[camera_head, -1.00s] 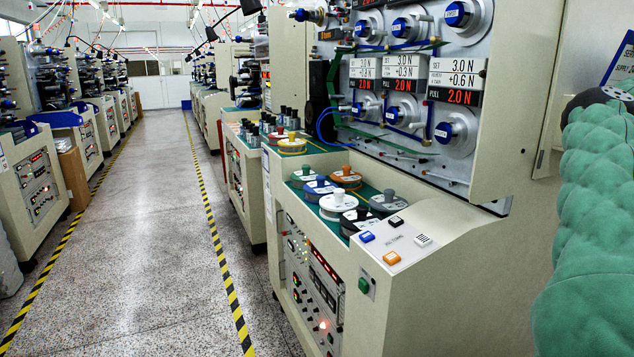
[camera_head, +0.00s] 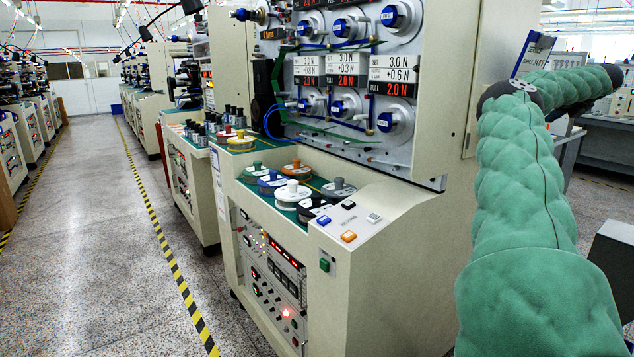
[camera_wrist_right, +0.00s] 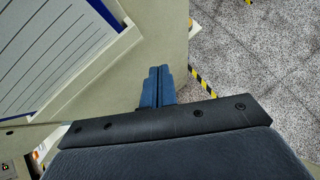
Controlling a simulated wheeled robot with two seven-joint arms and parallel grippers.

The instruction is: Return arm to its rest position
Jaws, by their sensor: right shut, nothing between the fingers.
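My right arm, in green padding, rises along the right side of the head view. The right gripper cannot be made out clearly there. In the right wrist view, the right gripper (camera_wrist_right: 159,72) shows as two blue-grey fingers close together, shut with nothing between them. They point at a beige machine surface (camera_wrist_right: 165,35); I cannot tell how far off it is. My left gripper is in neither view.
A beige winding machine (camera_head: 400,245) stands left of my right arm, with several spools (camera_head: 292,195) on its green top. A blue-edged sign (camera_head: 532,55) is close behind the arm's bend. Grey tables (camera_head: 605,125) stand at right. The speckled aisle floor (camera_head: 100,260) is clear.

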